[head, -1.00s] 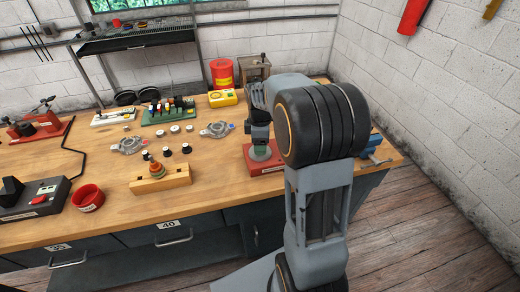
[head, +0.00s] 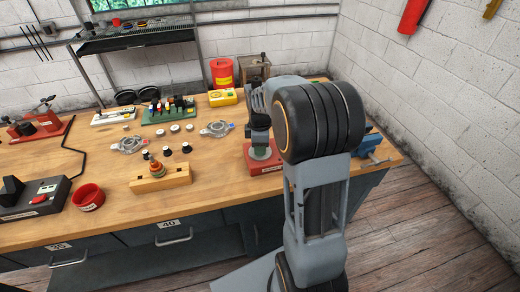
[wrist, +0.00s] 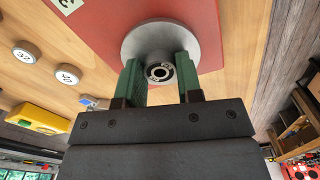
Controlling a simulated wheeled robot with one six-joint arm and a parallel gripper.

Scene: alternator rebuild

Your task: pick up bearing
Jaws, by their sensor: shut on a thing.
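The bearing (wrist: 160,73) is a small dark metal ring with a hole in its middle, between my fingertips in the wrist view. My gripper (wrist: 160,75) has green fingers on both sides of it and is shut on it. Behind the bearing is a round grey metal disc (wrist: 150,40) on a red base (wrist: 100,22). I cannot tell whether the bearing still touches the disc. In the head view my gripper (head: 260,146) is low over the red base (head: 264,168) at the bench's right part, and the bearing is too small or hidden to make out.
A blue vise (head: 370,143) is at the bench's right end, behind my arm. A yellow meter (head: 222,97) and a red can (head: 222,73) stand at the back. A wooden block (head: 161,180) and a red bowl (head: 88,197) lie left. Bare bench top (head: 225,190) shows between.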

